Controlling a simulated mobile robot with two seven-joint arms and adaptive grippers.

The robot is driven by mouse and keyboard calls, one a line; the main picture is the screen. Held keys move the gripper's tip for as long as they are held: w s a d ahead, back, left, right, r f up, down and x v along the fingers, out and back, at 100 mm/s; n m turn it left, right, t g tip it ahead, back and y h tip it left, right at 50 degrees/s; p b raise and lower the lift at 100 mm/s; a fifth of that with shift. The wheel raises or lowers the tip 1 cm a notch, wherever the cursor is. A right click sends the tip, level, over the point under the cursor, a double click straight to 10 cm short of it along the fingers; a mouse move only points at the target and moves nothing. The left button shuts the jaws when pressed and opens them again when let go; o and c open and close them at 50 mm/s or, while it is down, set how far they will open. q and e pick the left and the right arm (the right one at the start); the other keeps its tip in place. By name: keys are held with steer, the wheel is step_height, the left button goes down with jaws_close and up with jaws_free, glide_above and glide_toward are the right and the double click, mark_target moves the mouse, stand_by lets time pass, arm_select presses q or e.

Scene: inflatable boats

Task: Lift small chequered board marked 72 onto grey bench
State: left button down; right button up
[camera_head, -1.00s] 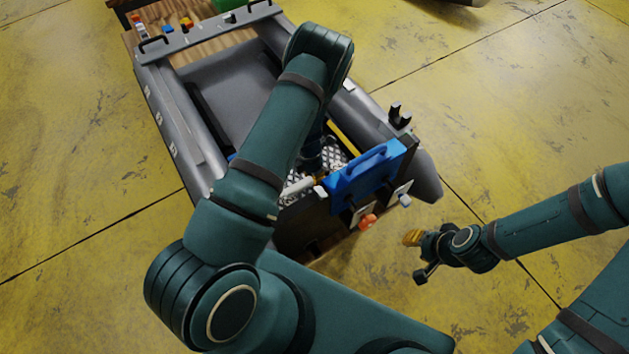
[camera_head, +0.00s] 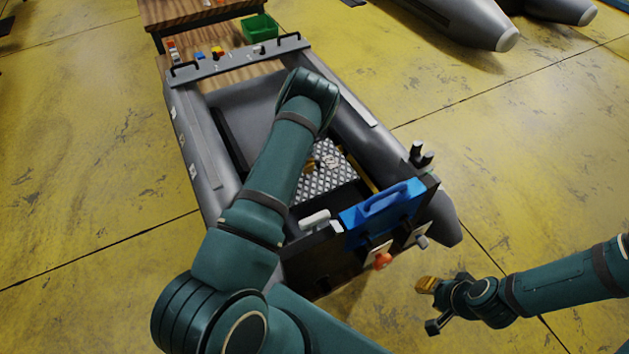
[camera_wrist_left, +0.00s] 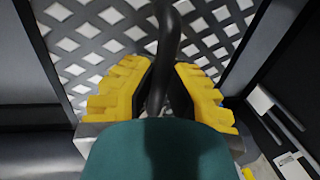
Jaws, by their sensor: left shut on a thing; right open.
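The small chequered board (camera_head: 325,182), silver and dark, shows inside the boat in the head view, partly behind my left arm. My left gripper (camera_head: 311,163) is over it. In the left wrist view the yellow fingers of my left gripper (camera_wrist_left: 165,85) are shut around a dark curved handle (camera_wrist_left: 168,45), with the chequered board (camera_wrist_left: 90,40) behind it. The number 72 cannot be read. A grey surface (camera_head: 240,105) lies forward in the boat; I cannot tell whether it is the bench. My right gripper (camera_head: 431,307) is open and empty, outside the boat.
The boat's grey tubes (camera_head: 207,170) flank the board. A blue case (camera_head: 382,212) with a handle stands at the stern board (camera_head: 310,265). A grey crosspiece (camera_head: 240,62) with black handles spans the far end, near a wooden table (camera_head: 190,12) and a green bin (camera_head: 260,27).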

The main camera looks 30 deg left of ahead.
arm_select(q)
steer(key=shift+w+a, duration=0.65)
steer(key=shift+a, duration=0.35)
steer(key=shift+w+a+r, duration=0.1)
steer(key=shift+a+r, duration=0.05)
steer(key=shift+r, duration=0.3)
steer(key=shift+r+p, duration=1.15)
steer(key=shift+r, duration=1.2)
step_height(320, 180, up, 11)
steer(key=p, duration=0.5)
steer(key=shift+f, duration=0.2)
